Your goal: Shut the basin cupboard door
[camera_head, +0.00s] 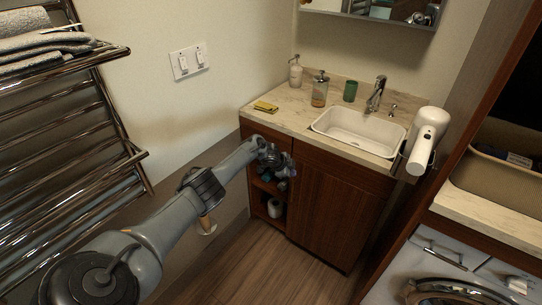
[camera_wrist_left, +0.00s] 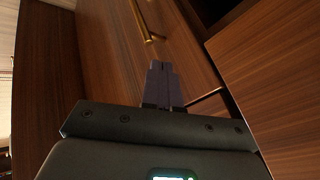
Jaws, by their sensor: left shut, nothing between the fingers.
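The basin cupboard door (camera_head: 335,205) is a dark reddish-brown wooden panel under the white basin (camera_head: 358,133). It looks flush or nearly flush with the cabinet front in the head view; I cannot tell whether a small gap remains. My left gripper (camera_head: 290,172) is at the door's upper left, in front of the open shelves. It is shut and empty. In the left wrist view its closed fingers (camera_wrist_left: 163,76) point at wooden fronts, near a brass handle (camera_wrist_left: 150,30) and a dark gap between panels. Contact with the wood is unclear. My right gripper is out of view.
Open shelves hold a white roll (camera_head: 274,208). The marble counter (camera_head: 296,115) bears a soap dispenser (camera_head: 319,90), a green cup (camera_head: 350,91) and a yellow cloth (camera_head: 265,106). A towel rail (camera_head: 100,120) is at left, a washing machine (camera_head: 440,275) at right. Floor before the door is clear.

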